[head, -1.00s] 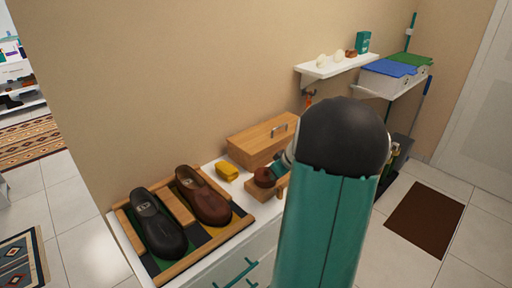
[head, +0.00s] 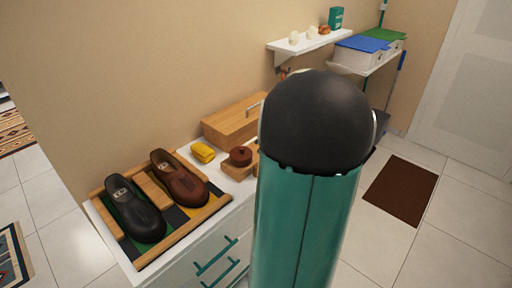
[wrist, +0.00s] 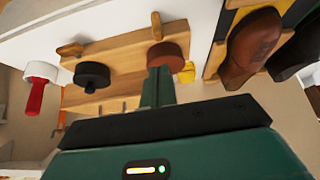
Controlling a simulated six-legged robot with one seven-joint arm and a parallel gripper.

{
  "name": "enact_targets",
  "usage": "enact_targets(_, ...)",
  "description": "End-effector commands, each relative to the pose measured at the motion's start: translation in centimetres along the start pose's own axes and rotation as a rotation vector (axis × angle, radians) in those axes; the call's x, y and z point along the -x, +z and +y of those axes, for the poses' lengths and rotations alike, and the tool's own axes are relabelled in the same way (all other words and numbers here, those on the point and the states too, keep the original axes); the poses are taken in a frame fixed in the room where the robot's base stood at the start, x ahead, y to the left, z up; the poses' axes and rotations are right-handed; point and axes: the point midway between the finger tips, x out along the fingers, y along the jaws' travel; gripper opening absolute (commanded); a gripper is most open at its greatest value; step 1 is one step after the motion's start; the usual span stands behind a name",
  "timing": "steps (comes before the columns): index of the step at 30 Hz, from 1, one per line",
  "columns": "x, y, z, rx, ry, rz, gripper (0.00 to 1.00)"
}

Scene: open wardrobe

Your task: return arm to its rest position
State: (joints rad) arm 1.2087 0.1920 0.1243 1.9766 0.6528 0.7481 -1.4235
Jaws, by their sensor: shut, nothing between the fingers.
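My arm (head: 308,190), teal with a black rounded joint, fills the middle right of the head view and hides my gripper there. In the wrist view my gripper (wrist: 158,86) shows its two narrow green fingers together, with nothing between them. Its tip overlaps the lower edge of a brown round lidded thing (wrist: 168,52); I cannot tell whether they touch. That brown thing (head: 240,156) sits on a wooden stand on the white cabinet (head: 213,232) in the head view.
Black (head: 134,211) and brown (head: 179,180) shoes lie in a wood-framed tray on the cabinet. A yellow block (head: 203,152) and wooden box (head: 232,121) stand behind. A wall shelf (head: 309,41) is above. The wrist view adds a black round thing (wrist: 92,74) and a red-handled thing (wrist: 37,90).

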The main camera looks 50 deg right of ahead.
Motion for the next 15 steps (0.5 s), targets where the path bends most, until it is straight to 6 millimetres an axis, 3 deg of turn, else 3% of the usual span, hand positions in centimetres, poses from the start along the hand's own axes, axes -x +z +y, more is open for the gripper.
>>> enact_targets(6,2.5,2.4,0.0,0.0,0.001,0.001,0.0)
enact_targets(15,3.1,3.1,-0.1,0.001,-0.001,0.001,0.0)
